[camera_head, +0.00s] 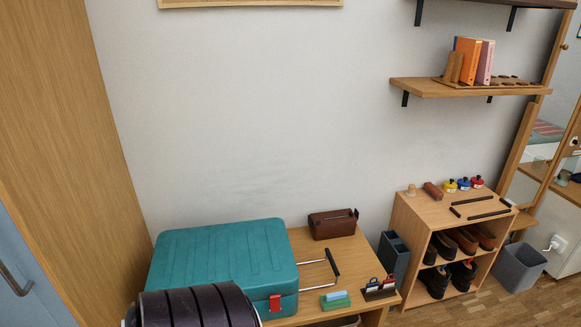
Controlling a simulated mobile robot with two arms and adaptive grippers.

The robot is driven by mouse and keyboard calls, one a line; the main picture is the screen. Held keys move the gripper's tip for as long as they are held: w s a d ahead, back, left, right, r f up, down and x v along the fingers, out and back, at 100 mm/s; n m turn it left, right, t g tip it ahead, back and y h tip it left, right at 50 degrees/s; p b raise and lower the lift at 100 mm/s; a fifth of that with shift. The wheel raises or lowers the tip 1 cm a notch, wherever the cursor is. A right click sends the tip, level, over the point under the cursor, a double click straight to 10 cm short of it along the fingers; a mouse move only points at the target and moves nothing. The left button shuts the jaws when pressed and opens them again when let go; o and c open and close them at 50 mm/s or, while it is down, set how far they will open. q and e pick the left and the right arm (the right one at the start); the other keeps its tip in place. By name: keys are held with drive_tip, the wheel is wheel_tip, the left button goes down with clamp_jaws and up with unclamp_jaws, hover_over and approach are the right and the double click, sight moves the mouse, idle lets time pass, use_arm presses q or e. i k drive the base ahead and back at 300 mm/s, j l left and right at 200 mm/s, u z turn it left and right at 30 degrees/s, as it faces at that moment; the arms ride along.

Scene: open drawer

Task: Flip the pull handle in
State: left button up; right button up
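A teal hard case (215,250) lies flat on a wooden table at the lower left of the head view. It is closed, with a red latch (275,303) on its front right edge. The pull handle (333,262) sticks out from the right side of the case over the table top. It has two thin metal rods and a black grip bar, and it is folded outward. Neither of my grippers shows in this view. The lower left corner of the case is hidden behind a dark ribbed cylindrical shape at the bottom edge.
On the table (305,243) are a brown box-shaped bag (332,224), green and blue blocks (335,300) and a small dark holder (379,289). A wall shelf (430,87) holds books.

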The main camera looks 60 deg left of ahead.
sight(328, 254)
drive_tip(key=i+j+u, duration=0.1)
drive_tip(key=u, duration=0.3)
drive_tip(key=i+j+u, duration=0.15)
drive_tip(key=j+u, duration=0.2)
drive_tip(key=i+j+u, duration=0.15)
drive_tip(key=u, duration=0.25)
drive_tip(key=i+j+u, duration=0.1)
drive_tip(key=u, duration=0.3)
drive_tip(key=i+j, duration=0.15)
drive_tip(key=i, duration=0.3)
